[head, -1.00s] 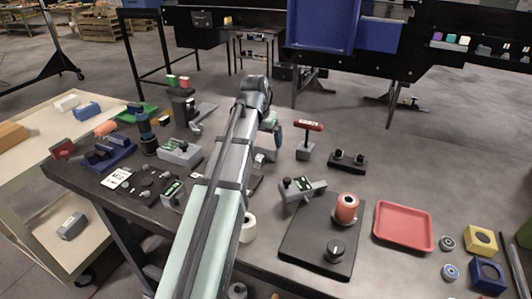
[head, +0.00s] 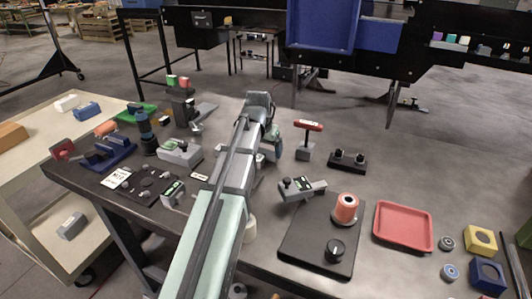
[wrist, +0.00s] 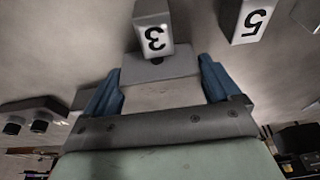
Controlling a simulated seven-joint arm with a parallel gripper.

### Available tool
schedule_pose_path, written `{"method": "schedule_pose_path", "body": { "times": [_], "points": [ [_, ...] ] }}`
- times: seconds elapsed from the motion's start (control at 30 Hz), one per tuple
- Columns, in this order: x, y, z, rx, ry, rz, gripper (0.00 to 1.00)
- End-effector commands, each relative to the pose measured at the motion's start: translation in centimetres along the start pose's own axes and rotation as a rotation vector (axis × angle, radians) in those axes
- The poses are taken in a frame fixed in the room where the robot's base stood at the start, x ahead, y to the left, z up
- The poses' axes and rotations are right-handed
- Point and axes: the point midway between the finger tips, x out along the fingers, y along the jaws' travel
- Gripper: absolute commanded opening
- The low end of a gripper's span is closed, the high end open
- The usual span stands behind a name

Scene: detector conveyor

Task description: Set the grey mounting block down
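In the wrist view, the grey mounting block (wrist: 160,67) lies between the two blue fingers of my gripper (wrist: 162,88). The fingers sit against its two sides, so my gripper looks shut on it. The block's underside and any contact with the table are hidden. In the head view, my gripper (head: 271,146) is low over the middle of the dark table, partly covered by my arm. The block itself cannot be made out clearly there.
A red T-handle tool (head: 309,127), a black two-knob fixture (head: 347,163) and a red tray (head: 402,228) are to the right. Table between them is bare.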

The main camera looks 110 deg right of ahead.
Motion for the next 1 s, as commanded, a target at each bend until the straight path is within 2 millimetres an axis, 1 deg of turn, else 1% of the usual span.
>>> {"method": "schedule_pose_path", "body": {
  "times": [0.03, 0.07, 0.4, 0.57, 0.67, 0.77, 1.0],
  "points": [
    [0.0, 0.0, 0.0, 0.0, 0.0, 0.0, 0.75],
    [0.0, 0.0, 0.0, 0.0, 0.0, 0.0, 0.72],
    [0.0, 0.0, 0.0, 0.0, 0.001, 0.0, 0.41],
    [-0.1, 0.0, -0.1, 0.0, 0.001, 0.0, 0.41],
    [-0.5, 0.0, -0.2, 0.0, 0.002, 0.0, 0.41],
    [-1.4, 0.0, -0.5, 0.0, 0.003, -0.001, 0.41],
    [-5.0, 0.0, -1.6, 0.0, 0.003, -0.001, 0.41]
  ]
}}
